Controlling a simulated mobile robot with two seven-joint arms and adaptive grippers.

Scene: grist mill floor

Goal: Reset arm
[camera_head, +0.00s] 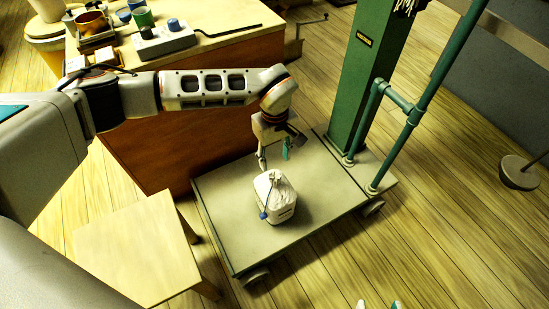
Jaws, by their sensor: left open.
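My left arm reaches in from the left across the picture. My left gripper (274,153) points down, open, just above a white sack (273,196) with a gathered top and a blue tag. The sack stands upright on the platform of a green-edged cart (225,205). One finger lies to the left of the sack's top and a teal-tipped finger to the right. The gripper looks clear of the sack, though the exact gap is hard to judge. Two small tips, likely my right gripper (378,304), show at the bottom edge; the rest is out of frame.
A wooden counter (220,50) stands behind my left arm, with a grey control box (165,38), jars and a tray on it. A low wooden stool (135,245) stands left of the cart. A green column (365,75) and pipe rise at the cart's far right end. Floor lies open at lower right.

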